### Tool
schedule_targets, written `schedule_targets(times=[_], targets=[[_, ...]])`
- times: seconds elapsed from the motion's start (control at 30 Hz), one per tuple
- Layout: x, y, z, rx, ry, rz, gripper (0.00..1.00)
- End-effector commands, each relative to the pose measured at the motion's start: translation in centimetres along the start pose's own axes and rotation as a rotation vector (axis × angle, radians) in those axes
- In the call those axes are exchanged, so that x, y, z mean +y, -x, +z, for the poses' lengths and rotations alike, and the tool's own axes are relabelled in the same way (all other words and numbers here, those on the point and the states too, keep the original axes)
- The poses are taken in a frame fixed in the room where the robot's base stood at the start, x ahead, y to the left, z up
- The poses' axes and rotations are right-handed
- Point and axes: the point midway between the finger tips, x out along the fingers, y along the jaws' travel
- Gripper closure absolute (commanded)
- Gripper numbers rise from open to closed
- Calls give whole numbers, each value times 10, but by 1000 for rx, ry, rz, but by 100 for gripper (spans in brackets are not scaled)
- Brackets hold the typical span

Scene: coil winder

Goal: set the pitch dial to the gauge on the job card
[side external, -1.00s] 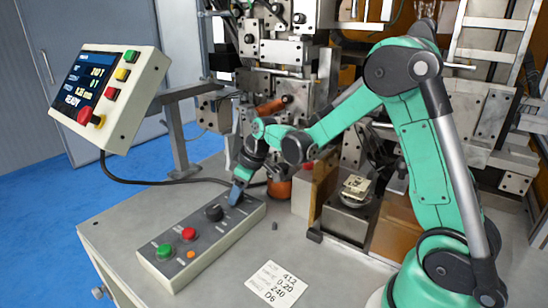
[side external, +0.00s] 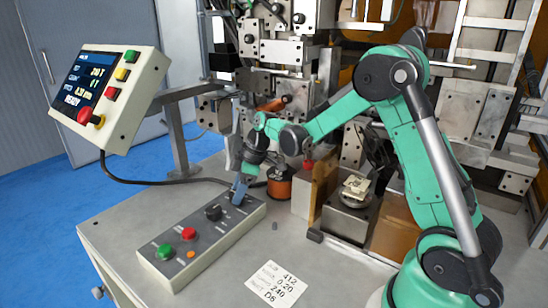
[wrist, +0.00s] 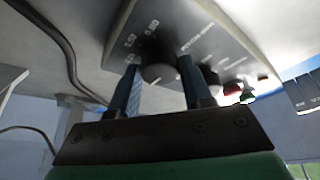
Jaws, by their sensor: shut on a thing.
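The grey control panel (side external: 205,255) lies on the bench. My gripper (side external: 238,196) points down at the panel's far end, its blue fingers shut on the pitch dial. In the wrist view the dark round dial (wrist: 158,70) sits between the two fingers, with small printed figures around it. The pointer mark is hidden or too dark to read. The job card (side external: 278,285) lies flat on the bench and reads 412, 0.20, 240 and D6. The tilted display (side external: 88,82) has a pitch line that appears to read 0.20 mm, in small characters, with READY below.
A second dark knob (side external: 213,212), a red button (side external: 188,234), a green button (side external: 164,251) and an orange lamp (side external: 191,254) sit along the panel. A copper spool (side external: 279,185) stands just beyond my gripper. The bench between panel and card is clear.

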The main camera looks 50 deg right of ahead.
Motion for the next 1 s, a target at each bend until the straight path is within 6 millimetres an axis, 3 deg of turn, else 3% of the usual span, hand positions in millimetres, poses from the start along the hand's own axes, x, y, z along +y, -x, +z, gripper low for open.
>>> schedule_targets(times=[0.2,0.23,0.33,0.67,1.0], targets=[[0,0,0,-1,-1,1,100],[0,0,0,-1,-1,1,54],[0,0,0,-1,-1,1,25],[0,2,0,0,-2,1,25],[0,46,0,0,-3,1,25]])
